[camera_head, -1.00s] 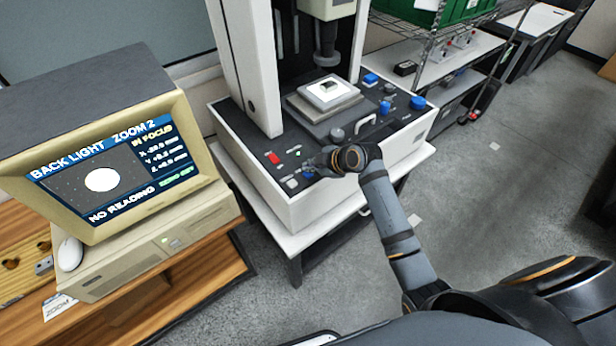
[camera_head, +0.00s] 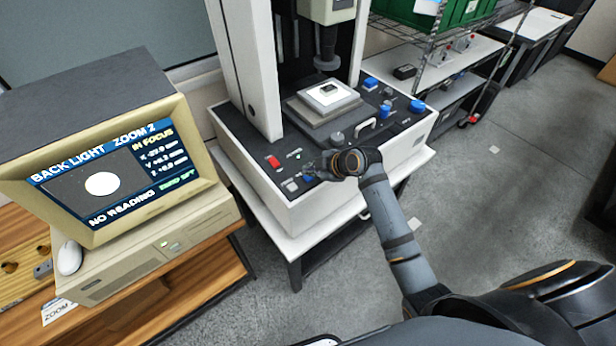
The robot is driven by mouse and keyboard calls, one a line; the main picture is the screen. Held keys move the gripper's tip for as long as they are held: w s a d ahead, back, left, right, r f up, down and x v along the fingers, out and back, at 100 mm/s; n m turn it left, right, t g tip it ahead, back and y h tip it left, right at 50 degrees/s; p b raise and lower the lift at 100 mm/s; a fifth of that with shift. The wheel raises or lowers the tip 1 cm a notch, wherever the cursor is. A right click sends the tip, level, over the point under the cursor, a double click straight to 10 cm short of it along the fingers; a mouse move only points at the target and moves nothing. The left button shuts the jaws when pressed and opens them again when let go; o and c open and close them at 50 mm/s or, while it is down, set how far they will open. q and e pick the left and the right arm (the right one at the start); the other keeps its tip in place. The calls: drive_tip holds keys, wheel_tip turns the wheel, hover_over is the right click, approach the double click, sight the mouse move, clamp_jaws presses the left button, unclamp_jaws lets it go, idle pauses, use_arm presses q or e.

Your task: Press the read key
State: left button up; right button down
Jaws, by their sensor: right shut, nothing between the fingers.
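The measuring machine's front control panel (camera_head: 257,155) carries several keys. A grey-white key (camera_head: 291,185) sits at its front left corner, and a small blue key (camera_head: 308,178) sits just right of it. I cannot read which label marks the read key. My right gripper (camera_head: 310,171) is shut and empty, low over the panel's front edge beside the blue key. I cannot tell whether its tips touch the key. The monitor (camera_head: 104,178) shows a white disc, "IN FOCUS" and "NO READING". My left gripper is not in view.
A red switch (camera_head: 272,161) lies left of my gripper. A silver handle (camera_head: 365,126) and blue knobs (camera_head: 417,106) stand to the right. A small part rests on the lit stage (camera_head: 312,101) under the lens column (camera_head: 326,50).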

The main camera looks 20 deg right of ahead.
sight(310, 179)
drive_tip(key=shift+f, duration=0.1)
drive_tip(key=shift+f, duration=0.35)
drive_tip(key=shift+f+b, duration=0.35)
drive_tip(key=shift+f, duration=0.05)
idle(0.7)
drive_tip(key=shift+r, duration=0.1)
drive_tip(key=shift+r+p, duration=0.75)
drive_tip(key=shift+p, duration=0.05)
drive_tip(key=shift+r, duration=0.1)
wheel_tip(310, 179, up, 5)
drive_tip(key=p, duration=0.4)
drive_tip(key=shift+p, duration=0.35)
